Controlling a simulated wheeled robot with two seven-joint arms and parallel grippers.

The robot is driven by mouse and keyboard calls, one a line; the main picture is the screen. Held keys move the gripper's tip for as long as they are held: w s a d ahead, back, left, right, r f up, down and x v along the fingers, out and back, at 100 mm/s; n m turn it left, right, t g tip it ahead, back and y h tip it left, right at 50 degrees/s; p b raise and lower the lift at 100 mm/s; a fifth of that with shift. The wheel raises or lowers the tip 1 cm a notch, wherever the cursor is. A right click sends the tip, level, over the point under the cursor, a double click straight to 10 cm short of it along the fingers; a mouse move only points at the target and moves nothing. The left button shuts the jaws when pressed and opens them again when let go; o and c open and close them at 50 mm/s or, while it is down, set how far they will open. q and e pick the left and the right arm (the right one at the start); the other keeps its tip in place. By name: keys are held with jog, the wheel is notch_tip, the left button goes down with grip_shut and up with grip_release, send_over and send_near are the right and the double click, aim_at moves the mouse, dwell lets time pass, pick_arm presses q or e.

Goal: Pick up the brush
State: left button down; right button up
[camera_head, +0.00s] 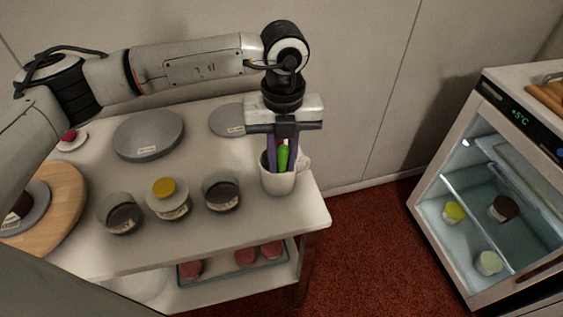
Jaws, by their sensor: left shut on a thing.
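A white mug (278,184) stands at the right end of the table, its handle to the right. The brush, a green-handled tool (283,158), stands upright in the mug; its lower end is hidden inside. My left gripper (284,150) points straight down over the mug from above. It is shut on the green handle, with its fingers at the mug's mouth. My right gripper does not show.
Several glass jars (222,193) stand left of the mug, one with a yellow top. Grey turntables (148,135) lie behind. A wooden board (62,203) is at the left. A lower shelf holds a tray (226,270). A glass-front fridge (488,190) stands across the red floor.

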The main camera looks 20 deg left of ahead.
pick_arm(q)
jog(key=shift+r, duration=0.1)
